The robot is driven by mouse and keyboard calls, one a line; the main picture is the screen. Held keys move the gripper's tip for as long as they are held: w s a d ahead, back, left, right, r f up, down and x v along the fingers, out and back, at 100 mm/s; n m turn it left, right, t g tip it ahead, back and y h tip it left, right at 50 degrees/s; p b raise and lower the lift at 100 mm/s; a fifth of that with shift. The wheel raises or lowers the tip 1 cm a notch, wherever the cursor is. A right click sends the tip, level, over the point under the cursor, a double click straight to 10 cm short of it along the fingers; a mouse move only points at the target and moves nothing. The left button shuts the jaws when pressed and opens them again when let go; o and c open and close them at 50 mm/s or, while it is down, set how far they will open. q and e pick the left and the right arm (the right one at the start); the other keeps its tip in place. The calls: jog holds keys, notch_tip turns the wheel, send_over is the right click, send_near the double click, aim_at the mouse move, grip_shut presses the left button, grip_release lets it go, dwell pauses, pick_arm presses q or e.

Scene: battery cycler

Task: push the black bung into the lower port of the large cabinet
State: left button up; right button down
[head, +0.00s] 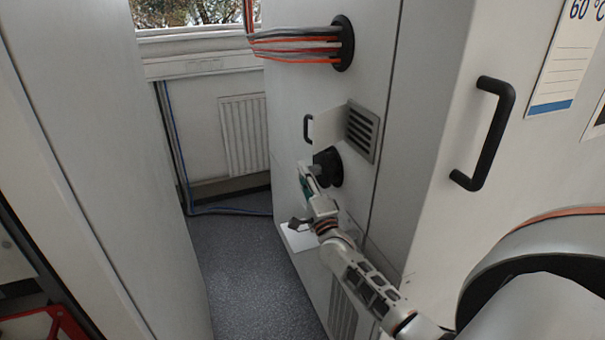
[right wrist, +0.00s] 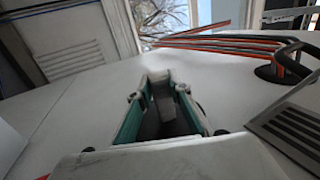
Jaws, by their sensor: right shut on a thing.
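The large cabinet (head: 297,90) fills the middle of the head view. Its lower port (head: 336,170) shows as a dark round shape beside the vent grille. The black bung (head: 323,161) shows as a dark form in front of this port; I cannot clearly separate it from the port's rim or tell how deep it sits. My left gripper is not in view.
A vent grille (head: 363,131) and a small black handle (head: 308,128) with a pale plate sit above the port. Orange and grey cables (head: 300,46) enter the upper port (head: 343,43). A white ledge (head: 297,240) juts out below. Grey floor (head: 240,260) lies clear at left.

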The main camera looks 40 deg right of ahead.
aim_at(312, 172)
jog(key=shift+s+d, duration=0.2)
jog(key=shift+d, duration=0.55)
jog(key=shift+s+d, duration=0.15)
jog(key=shift+d, duration=0.6)
dwell(1.2)
jog(key=c, duration=1.8)
grip_release()
jog(key=shift+o, duration=1.2)
jog(key=o, duration=1.2)
jog(key=shift+s, duration=0.1)
jog(key=shift+v, duration=5.4)
jog(key=shift+a+f, duration=0.1)
